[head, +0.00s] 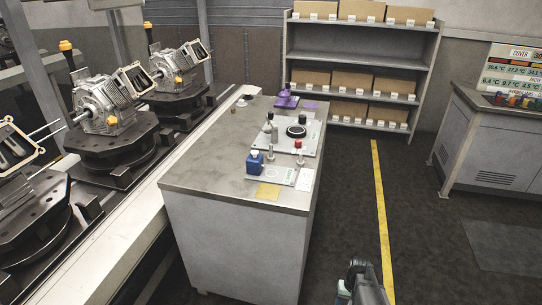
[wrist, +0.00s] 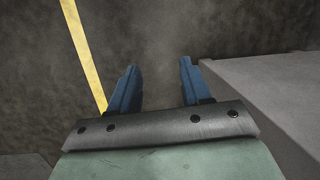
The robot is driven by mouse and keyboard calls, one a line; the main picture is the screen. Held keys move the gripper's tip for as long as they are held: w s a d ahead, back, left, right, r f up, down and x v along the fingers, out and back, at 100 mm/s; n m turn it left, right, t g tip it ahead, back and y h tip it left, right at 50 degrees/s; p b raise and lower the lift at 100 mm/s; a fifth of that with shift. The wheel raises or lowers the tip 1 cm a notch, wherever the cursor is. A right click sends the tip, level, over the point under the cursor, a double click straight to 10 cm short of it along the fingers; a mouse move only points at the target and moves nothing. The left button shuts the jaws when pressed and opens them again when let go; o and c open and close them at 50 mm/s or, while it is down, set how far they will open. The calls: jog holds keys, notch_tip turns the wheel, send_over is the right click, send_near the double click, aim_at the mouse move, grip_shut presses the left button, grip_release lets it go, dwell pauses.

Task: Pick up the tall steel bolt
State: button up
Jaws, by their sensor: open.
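Two slim upright steel pieces stand near the front of the grey cabinet top in the head view. One (head: 271,153) is beside a blue bottle, and the other (head: 300,158) is just right of it. They look like bolts, but they are too small to tell which is the tall steel bolt. My gripper (wrist: 159,68) shows in the wrist view with its two blue fingers apart and nothing between them. It points at the dark floor beside a grey block-like edge. No bolt shows in the wrist view.
A conveyor with fixtures (head: 120,163) runs along the left. The cabinet's left front top is bare.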

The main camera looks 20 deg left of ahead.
jog(key=w+a+r+n+t+y, duration=0.1)
jog(key=w+a+r, duration=0.1)
jog(key=w+r, duration=0.65)
jog(key=w+a+r+t, duration=0.25)
jog(key=w+r, duration=0.25)
jog(key=w, duration=0.7)
jog(key=w+a+r+n+t+y, duration=0.1)
jog(key=w+a+r, duration=0.2)
jog(key=w+r, duration=0.55)
jog(key=w+a+r+t, duration=0.1)
jog(key=w+a+r, duration=0.4)
jog(key=r, duration=0.7)
notch_tip(320, 180, up, 18)
jog(key=r+n, duration=0.1)
jog(key=n, duration=0.3)
send_over(272, 145)
jog(key=s+d, duration=0.2)
jog(key=s, duration=0.2)
jog(key=shift+t, duration=0.25)
jog(key=x, duration=1.4)
jog(key=shift+w+d, duration=0.15)
jog(key=shift+d, duration=0.05)
jog(key=shift+r, duration=0.1)
jog(key=shift+c, duration=0.4)
grip_shut()
